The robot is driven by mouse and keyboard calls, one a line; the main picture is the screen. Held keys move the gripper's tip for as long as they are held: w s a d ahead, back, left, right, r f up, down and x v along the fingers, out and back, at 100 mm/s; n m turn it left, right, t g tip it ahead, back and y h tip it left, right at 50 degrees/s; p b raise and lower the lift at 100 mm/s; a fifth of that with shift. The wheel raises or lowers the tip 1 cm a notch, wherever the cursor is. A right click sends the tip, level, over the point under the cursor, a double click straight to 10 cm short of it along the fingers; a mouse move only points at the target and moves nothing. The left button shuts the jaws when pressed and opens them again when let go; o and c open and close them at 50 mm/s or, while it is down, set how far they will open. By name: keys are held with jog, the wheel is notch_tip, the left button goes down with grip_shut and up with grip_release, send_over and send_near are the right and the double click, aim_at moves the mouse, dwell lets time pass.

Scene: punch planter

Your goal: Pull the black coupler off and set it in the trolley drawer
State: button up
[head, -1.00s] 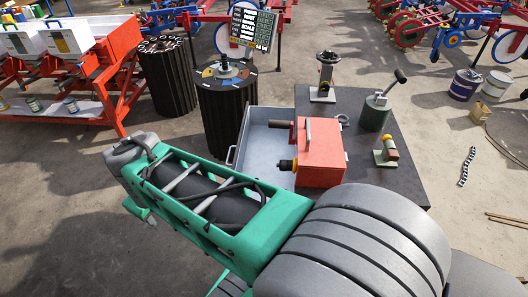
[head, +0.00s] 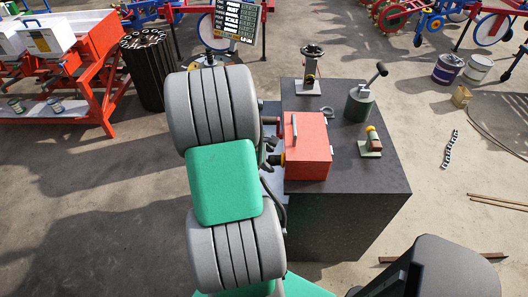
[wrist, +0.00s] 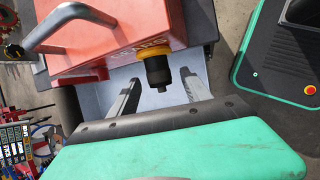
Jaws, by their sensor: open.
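The black coupler (wrist: 157,72) sticks out of the front of the red box (wrist: 105,42), with a yellow ring at its base. My gripper (wrist: 161,80) is open in the wrist view, one finger on each side of the coupler, with visible gaps. The pale grey-blue drawer (wrist: 97,90) lies below the coupler in the wrist view. It is mostly hidden by my arm in the head view.
A metal handle (wrist: 75,15) arches over the red box.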

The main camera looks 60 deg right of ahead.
jog(key=shift+d+f, duration=0.15)
jog(key=shift+f, duration=0.15)
jog(key=shift+c, duration=0.3)
grip_shut()
dwell(0.7)
